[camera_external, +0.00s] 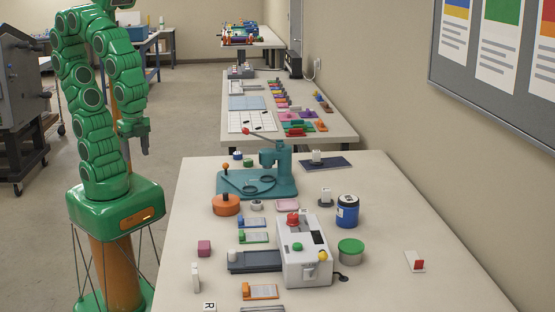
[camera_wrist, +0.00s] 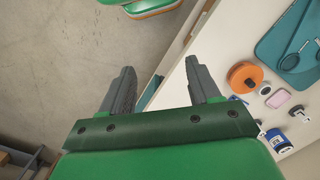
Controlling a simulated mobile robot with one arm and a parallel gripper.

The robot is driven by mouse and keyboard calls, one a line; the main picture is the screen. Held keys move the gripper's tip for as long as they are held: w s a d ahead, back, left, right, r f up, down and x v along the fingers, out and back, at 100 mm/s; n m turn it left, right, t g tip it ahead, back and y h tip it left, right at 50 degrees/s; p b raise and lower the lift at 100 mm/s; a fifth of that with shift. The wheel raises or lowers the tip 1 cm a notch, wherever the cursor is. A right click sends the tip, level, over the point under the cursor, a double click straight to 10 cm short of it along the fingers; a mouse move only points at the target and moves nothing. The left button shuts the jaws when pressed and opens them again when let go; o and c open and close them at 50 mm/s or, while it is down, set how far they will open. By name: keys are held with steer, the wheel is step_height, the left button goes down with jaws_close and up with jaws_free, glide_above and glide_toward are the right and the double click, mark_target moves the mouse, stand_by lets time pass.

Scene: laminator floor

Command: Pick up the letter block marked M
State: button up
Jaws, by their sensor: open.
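My gripper (camera_external: 138,143) hangs at the left of the near table, apart from everything on it. In the wrist view my gripper (camera_wrist: 161,72) has its two fingers wide apart with nothing between them. I cannot read an M on any block. A white block (camera_external: 209,306) at the front edge of the picture shows an R.
A white machine (camera_external: 306,250) with a red knob stands mid-table. The table's right side is mostly clear.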

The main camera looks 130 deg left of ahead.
steer(key=w+a+f+m+t+y, duration=0.1)
steer(key=w+a+f+m, duration=0.2)
steer(key=w, duration=0.4)
steer(key=w+a+f+m+t+y, duration=0.1)
steer(key=w+a+f+y, duration=0.15)
steer(key=w+a, duration=0.3)
steer(key=m+t+y, duration=0.5)
steer(key=m+t, duration=0.4)
steer(key=m, duration=1.2)
glide_toward(301, 211)
steer(key=shift+w+a+f, duration=0.1)
steer(key=shift+a+f, duration=0.25)
steer(key=shift+a, duration=0.2)
steer(key=shift+w+a+f, duration=0.1)
steer(key=shift+a+f, duration=0.2)
steer(key=shift+a, duration=0.3)
steer(key=shift+w+d+f+m, duration=0.1)
steer(key=shift+w+f+m, duration=0.2)
steer(key=shift+w+m, duration=0.5)
steer(key=shift+r+x, duration=0.15)
steer(key=shift+x, duration=1.7)
steer(key=shift+r+x, duration=0.15)
steer(key=shift+x, duration=1.75)
steer(key=shift+w, duration=0.15)
steer(key=shift+c, duration=0.3)
jaws_close()
